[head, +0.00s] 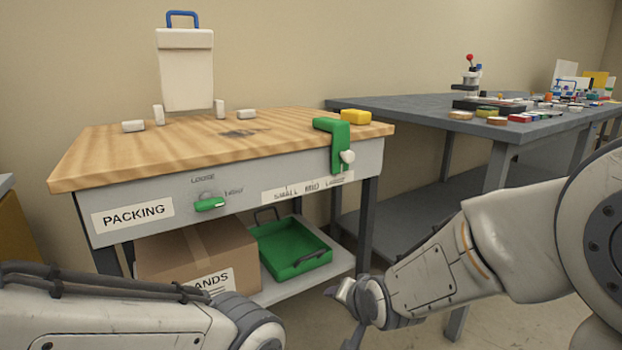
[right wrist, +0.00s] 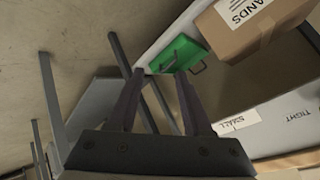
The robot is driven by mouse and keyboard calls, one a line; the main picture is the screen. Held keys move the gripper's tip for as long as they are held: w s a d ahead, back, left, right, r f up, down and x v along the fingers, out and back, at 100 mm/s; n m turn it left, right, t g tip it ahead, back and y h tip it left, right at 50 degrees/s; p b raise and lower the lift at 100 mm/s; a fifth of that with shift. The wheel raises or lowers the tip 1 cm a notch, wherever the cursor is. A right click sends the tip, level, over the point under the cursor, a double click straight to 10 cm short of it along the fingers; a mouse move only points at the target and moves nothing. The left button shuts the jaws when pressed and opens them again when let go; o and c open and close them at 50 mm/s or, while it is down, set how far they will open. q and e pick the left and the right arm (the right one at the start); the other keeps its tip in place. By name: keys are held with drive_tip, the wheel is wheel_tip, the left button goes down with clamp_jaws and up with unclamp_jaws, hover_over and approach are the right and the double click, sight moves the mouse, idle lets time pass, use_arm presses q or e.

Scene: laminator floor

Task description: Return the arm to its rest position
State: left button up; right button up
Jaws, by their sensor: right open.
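My right arm comes in from the right in the head view, with its gripper (head: 350,308) low in front of the packing table's right end. In the right wrist view the two dark fingers of my right gripper (right wrist: 157,88) stand apart with nothing between them, pointing toward the lower shelf and the green tray (right wrist: 177,53). My left arm enters at the lower left of the head view; its gripper is out of the picture.
The wooden packing table (head: 90,163) bears a green clamp (head: 341,140) and a yellow block (head: 356,117). Below are a cardboard box (head: 165,258) and the green tray (head: 322,257). A grey table (head: 400,108) with small items stands behind right. Floor shows between the tables.

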drive_tip(key=s+d+f+n+g+h, duration=0.3)
drive_tip(key=s+d+f+n+g, duration=0.3)
drive_tip(key=s+d, duration=0.75)
drive_tip(key=s+a+r+n+g+y+p, duration=0.1)
drive_tip(key=s+a+r+n+g+p, duration=0.35)
drive_tip(key=s+a+r+p, duration=0.85)
wheel_tip(320, 180, up, 40)
drive_tip(key=n+t+p, duration=0.1)
drive_tip(key=p, duration=3.3)
drive_tip(key=shift+a+f+p, duration=0.25)
drive_tip(key=shift+a+p, duration=0.1)
drive_tip(key=shift+a, duration=0.1)
drive_tip(key=shift+n+t, duration=0.25)
